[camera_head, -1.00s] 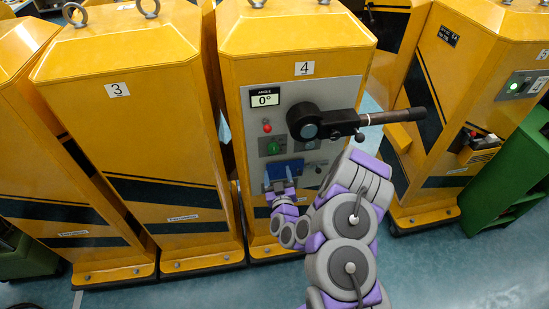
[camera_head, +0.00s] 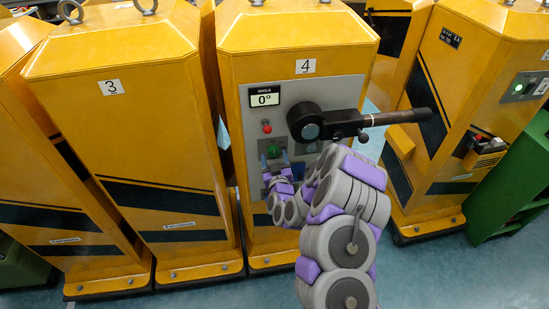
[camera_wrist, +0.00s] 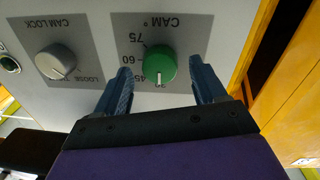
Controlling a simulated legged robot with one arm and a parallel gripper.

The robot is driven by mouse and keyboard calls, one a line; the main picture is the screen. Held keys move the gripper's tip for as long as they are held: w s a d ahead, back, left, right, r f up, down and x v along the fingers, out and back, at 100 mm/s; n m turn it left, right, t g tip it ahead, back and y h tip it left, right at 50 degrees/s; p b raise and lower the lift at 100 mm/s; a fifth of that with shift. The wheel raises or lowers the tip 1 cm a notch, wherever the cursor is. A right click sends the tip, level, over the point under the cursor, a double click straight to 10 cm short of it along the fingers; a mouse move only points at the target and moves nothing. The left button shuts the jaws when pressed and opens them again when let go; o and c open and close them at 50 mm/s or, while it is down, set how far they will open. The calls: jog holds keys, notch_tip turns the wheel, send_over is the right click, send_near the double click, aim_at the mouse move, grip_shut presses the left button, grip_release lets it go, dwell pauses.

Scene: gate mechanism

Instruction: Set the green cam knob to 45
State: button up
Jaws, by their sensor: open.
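The green cam knob (camera_wrist: 161,65) is on a grey plate marked CAM, upside down in the wrist view. Its white line points down in that picture, just past 45, at a partly hidden number that looks like 30. My gripper (camera_wrist: 161,75) is open, with one blue finger on each side of the knob and gaps between. In the head view the green knob (camera_head: 273,151) is on the panel of cabinet 4, and my gripper (camera_head: 276,167) is just below it. The angle display (camera_head: 265,96) reads 0°.
A grey cam lock knob (camera_wrist: 56,62) sits beside the cam plate, with LOOSE printed near it. A black lever (camera_head: 375,119) sticks out to the right above my arm. A red button (camera_head: 267,127) is above the green knob. Cabinet 3 (camera_head: 120,120) stands to the left.

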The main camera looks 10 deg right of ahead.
jog(key=shift+w, duration=0.7)
jog(key=c, duration=1)
jog(key=shift+c, duration=0.2)
jog(key=shift+m+b, duration=0.3)
jog(key=m+b, duration=0.2)
jog(key=m, duration=0.1)
jog(key=shift+f+b, duration=0.1)
jog(key=shift+b, duration=0.25)
jog(key=m+b, duration=0.3)
jog(key=m, duration=0.1)
jog(key=shift+m+g+b, duration=0.3)
jog(key=shift+m, duration=0.1)
